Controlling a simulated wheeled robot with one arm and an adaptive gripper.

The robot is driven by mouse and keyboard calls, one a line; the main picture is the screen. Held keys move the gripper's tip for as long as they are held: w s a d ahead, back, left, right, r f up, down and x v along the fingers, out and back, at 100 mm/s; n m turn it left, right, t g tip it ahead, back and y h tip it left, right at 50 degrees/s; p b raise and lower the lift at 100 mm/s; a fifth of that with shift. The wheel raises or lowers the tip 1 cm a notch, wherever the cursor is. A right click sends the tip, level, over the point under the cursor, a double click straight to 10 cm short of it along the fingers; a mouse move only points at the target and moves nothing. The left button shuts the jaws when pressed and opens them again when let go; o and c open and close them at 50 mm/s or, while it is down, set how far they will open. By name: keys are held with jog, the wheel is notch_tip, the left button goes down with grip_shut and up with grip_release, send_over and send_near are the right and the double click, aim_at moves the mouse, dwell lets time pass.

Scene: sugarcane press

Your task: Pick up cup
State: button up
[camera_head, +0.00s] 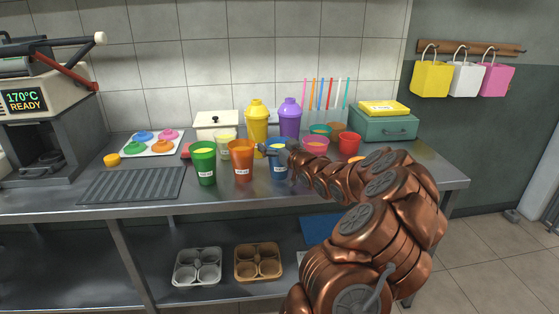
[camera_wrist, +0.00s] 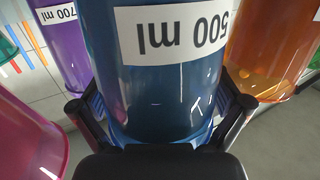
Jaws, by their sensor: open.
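A blue cup (camera_head: 279,173) with a white label stands on the steel counter between the orange cup and my arm. In the wrist view the blue cup (camera_wrist: 155,88) fills the middle, and its label reads 500 ml upside down. My gripper (camera_head: 273,149) is at the blue cup, its arm reaching in from the right. In the wrist view my gripper (camera_wrist: 160,112) is open, with one finger on each side of the cup. Whether the fingers touch the cup is unclear. Part of the cup is hidden by the gripper in the head view.
An orange cup (camera_head: 242,163) and a green cup (camera_head: 204,165) stand to the left. Yellow (camera_head: 256,128) and purple (camera_head: 290,120) shakers stand behind. Pink (camera_head: 315,145) and red (camera_head: 349,143) containers are to the right. The ribbed tray (camera_head: 130,184) at the left is empty.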

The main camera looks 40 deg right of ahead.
jog(key=c, duration=1.4)
jog(key=shift+r, duration=0.25)
jog(key=shift+c, duration=0.2)
jog(key=s+a+r, duration=0.2)
jog(key=s+a, duration=0.2)
jog(key=s, duration=0.2)
jog(key=s+a+r, duration=0.2)
jog(key=s+a, duration=0.3)
jog(key=s, duration=0.1)
jog(key=shift+s+r+b, duration=0.3)
jog(key=shift+s+b, duration=0.05)
jog(key=shift+b, duration=0.1)
dwell(0.4)
